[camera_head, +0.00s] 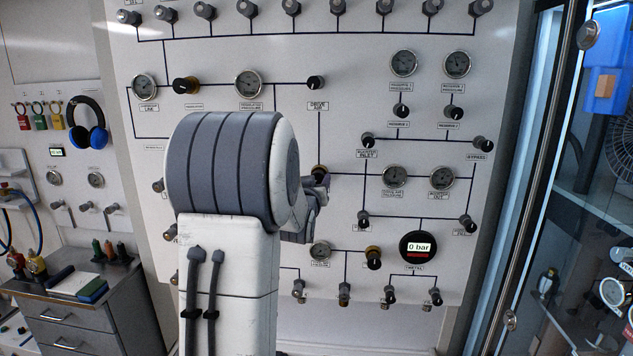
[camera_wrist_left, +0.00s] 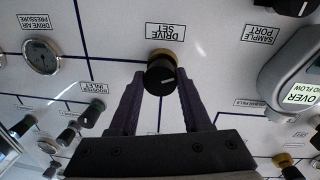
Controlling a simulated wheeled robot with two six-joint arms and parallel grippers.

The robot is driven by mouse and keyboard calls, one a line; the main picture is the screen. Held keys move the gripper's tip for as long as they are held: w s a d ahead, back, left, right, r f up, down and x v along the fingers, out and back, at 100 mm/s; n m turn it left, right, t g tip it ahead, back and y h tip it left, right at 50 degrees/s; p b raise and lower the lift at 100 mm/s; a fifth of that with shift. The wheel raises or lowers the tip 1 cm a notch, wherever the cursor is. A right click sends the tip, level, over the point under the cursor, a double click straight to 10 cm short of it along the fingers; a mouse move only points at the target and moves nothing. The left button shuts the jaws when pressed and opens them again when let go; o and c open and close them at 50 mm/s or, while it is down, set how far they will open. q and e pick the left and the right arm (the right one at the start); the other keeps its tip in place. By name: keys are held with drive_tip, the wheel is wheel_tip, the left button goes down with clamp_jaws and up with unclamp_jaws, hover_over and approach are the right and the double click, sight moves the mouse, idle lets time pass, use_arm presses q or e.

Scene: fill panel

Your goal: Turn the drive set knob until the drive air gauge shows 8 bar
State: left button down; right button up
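The drive set knob (camera_wrist_left: 160,76) is black on a brass collar, below its DRIVE SET label in the left wrist view. In the head view its brass collar (camera_head: 319,169) shows just above my left gripper (camera_head: 320,183), mostly hidden by my arm. In the left wrist view my left gripper (camera_wrist_left: 160,88) is open, with one dark finger on each side of the knob and narrow gaps visible. My right gripper is not in view.
The booster inlet knob (camera_wrist_left: 93,112) and a grey housing with a lit display (camera_wrist_left: 295,82) flank the left gripper. The panel (camera_head: 350,120) carries several other knobs and gauges. A digital display (camera_head: 419,247) reads 0 bar. A glass door (camera_head: 560,150) stands at right.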

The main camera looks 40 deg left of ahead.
use_arm(q)
drive_tip(key=n+b, duration=0.1)
drive_tip(key=b, duration=0.1)
drive_tip(key=n+b, duration=0.3)
drive_tip(key=b, duration=0.1)
drive_tip(key=shift+f+n, duration=0.3)
drive_tip(key=shift+r+n+b, duration=0.15)
drive_tip(key=shift+n+b, duration=0.3)
drive_tip(key=shift+n, duration=0.05)
drive_tip(key=shift+c, duration=1.9)
unclamp_jaws()
drive_tip(key=shift+s+r, duration=0.1)
drive_tip(key=b+v, duration=0.4)
drive_tip(key=v, duration=0.6)
drive_tip(key=shift+s+f, duration=0.25)
